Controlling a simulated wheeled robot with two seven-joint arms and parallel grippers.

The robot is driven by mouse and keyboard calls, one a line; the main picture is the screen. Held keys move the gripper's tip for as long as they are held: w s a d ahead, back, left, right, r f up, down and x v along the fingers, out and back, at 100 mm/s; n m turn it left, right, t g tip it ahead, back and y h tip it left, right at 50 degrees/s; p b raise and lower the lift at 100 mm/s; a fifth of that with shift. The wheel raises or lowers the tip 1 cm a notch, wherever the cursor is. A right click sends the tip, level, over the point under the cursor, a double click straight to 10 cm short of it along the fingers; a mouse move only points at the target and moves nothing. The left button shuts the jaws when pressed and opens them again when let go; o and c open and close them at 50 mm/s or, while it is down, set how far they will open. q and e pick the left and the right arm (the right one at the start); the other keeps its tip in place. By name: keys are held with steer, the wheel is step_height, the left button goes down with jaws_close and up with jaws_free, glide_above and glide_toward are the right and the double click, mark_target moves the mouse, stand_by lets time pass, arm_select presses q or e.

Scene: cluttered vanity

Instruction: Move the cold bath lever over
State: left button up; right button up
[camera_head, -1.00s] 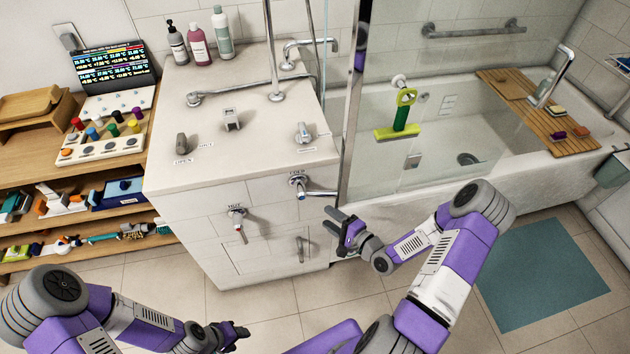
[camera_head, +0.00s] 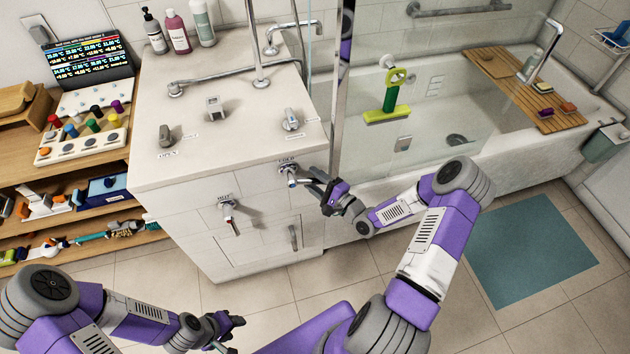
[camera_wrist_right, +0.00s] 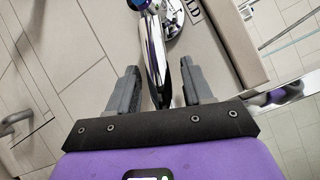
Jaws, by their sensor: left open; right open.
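The cold lever (camera_head: 299,181) is a chrome handle on the front face of the white vanity block, under the label COLD. It also shows in the right wrist view (camera_wrist_right: 156,62), where it reaches down between my two fingers. My right gripper (camera_head: 316,184) is open at the lever's outer end, with one finger on each side of it. In the right wrist view my right gripper (camera_wrist_right: 157,88) shows a gap between the lever and each finger. My left gripper (camera_head: 236,335) is open and empty, low over the floor in front of the block.
The hot lever (camera_head: 228,215) points down on the same front face. A glass screen (camera_head: 375,110) stands to the right, before the bathtub (camera_head: 500,160). Shelves (camera_head: 75,205) with several items are at the left. The floor (camera_head: 350,265) in front is clear.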

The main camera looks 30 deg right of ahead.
jaws_close()
arm_select(q)
steer(key=shift+w+f, duration=0.1)
arm_select(e)
steer(key=shift+f, duration=0.1)
